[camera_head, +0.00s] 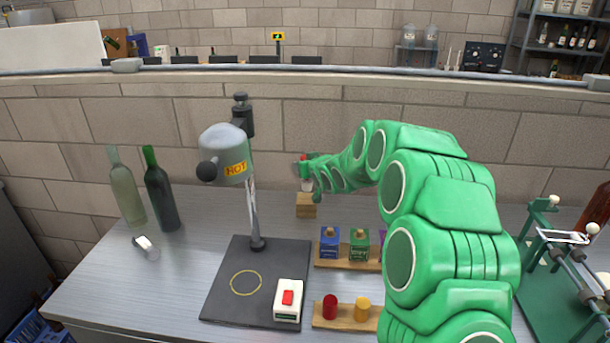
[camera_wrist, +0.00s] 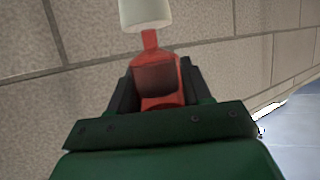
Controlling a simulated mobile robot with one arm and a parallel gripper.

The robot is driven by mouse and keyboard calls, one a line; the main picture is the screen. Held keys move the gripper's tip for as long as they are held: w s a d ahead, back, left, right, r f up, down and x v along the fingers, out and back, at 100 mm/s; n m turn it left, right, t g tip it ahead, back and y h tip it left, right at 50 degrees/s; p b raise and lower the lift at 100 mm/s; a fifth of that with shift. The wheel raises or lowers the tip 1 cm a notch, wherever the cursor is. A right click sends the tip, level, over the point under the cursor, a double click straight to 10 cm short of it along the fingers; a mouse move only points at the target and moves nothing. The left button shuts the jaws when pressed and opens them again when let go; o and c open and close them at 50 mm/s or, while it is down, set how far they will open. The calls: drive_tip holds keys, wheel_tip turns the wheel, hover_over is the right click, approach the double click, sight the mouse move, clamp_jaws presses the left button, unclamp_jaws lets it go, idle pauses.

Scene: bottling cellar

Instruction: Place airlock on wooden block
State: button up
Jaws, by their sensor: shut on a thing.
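My gripper (camera_head: 304,170) is shut on the airlock, which has a red body (camera_wrist: 158,80) and a pale, whitish end piece (camera_wrist: 145,12). In the wrist view the dark fingers (camera_wrist: 157,90) flank the red body, and the pale end sticks out beyond them. In the head view the airlock's pale end (camera_head: 307,186) points down, just above the wooden block (camera_head: 306,206). The block is small and light brown and stands on the bench near the wall. I cannot tell whether the airlock touches the block. The block is not recognisable in the wrist view.
A hot-labelled heater (camera_head: 225,155) on a stand rises left of the block, over a dark mat (camera_head: 225,300). Two bottles (camera_head: 160,190) stand further left. A rack (camera_head: 340,262) of coloured containers is in front of the block. A green machine (camera_head: 560,290) is at right.

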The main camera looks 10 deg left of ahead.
drive_tip(key=shift+w+f, duration=0.2)
drive_tip(key=shift+f, duration=0.8)
drive_tip(key=shift+w+f, duration=0.15)
drive_tip(key=shift+f, duration=0.85)
drive_tip(key=shift+a+f, duration=0.1)
drive_tip(key=o, duration=1.1)
drive_tip(key=shift+v, duration=0.8)
drive_tip(key=shift+r+v, duration=0.2)
drive_tip(key=shift+v, duration=5.1)
drive_tip(key=shift+w, duration=0.1)
